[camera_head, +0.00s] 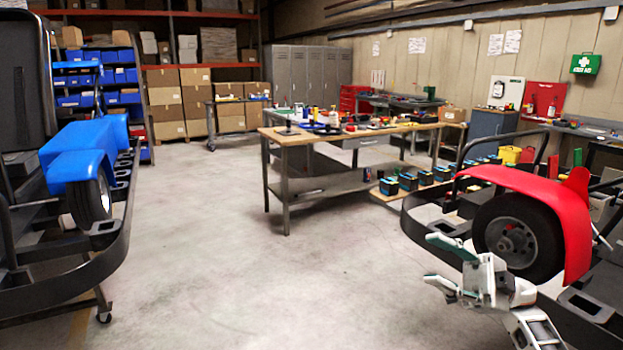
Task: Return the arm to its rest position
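My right gripper (434,262) shows at the lower right, with its arm coming up from the bottom edge. Its two fingers point left and stand apart, with nothing between them. The gripper is in front of the black kart frame (424,228), left of and below the kart wheel (513,238). I cannot tell whether it touches the frame. My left arm and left gripper are not in view.
A kart with red bodywork (574,225) stands at the right. A blue-bodied kart (80,158) on a wheeled stand is at the left. A wooden-topped workbench (291,138) with tools stands mid-room. The concrete floor (215,245) between is clear.

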